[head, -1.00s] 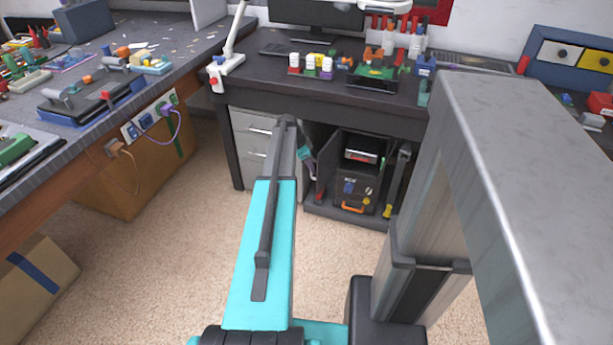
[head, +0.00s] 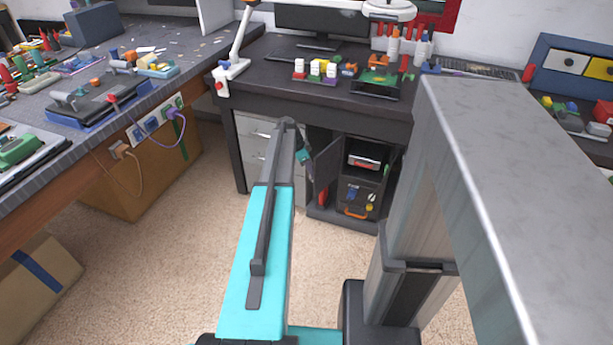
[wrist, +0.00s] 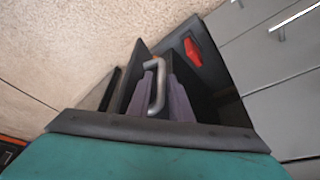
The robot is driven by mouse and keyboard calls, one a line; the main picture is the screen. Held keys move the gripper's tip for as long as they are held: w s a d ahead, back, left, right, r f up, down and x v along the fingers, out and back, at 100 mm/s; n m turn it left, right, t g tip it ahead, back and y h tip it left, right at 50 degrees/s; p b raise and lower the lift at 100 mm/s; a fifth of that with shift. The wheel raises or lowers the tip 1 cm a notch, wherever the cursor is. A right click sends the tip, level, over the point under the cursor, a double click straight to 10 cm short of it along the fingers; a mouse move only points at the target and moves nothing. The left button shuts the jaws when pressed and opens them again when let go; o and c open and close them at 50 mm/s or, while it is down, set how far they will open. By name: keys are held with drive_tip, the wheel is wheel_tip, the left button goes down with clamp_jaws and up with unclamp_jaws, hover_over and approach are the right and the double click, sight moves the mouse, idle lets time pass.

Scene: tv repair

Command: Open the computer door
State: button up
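The computer (head: 358,190), a dark case with an open front, stands in the compartment under the back desk. A dark panel, apparently its door (head: 327,170), stands swung out at the left of the opening. In the wrist view a silver loop handle (wrist: 161,82) stands on a dark panel. My gripper's purple-grey fingers (wrist: 160,102) are close around the handle, one on each side. I cannot tell whether they press on it. In the head view only a teal bit of my gripper (head: 304,157) shows beside the panel; my arm hides the rest.
Grey drawers (head: 257,150) stand left of the compartment and also show in the wrist view (wrist: 275,65). The black desk (head: 290,85) is above. Carpet (head: 170,260) is clear in front.

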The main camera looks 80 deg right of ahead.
drive_tip(key=shift+r, duration=0.15)
drive_tip(key=shift+w+a+r, duration=0.1)
drive_tip(key=shift+w+r, duration=0.1)
drive_tip(key=shift+r, duration=0.35)
drive_tip(key=p+v, duration=0.1)
drive_tip(key=v, duration=1.1)
drive_tip(key=shift+w, duration=0.15)
drive_tip(key=shift+a+r, duration=0.15)
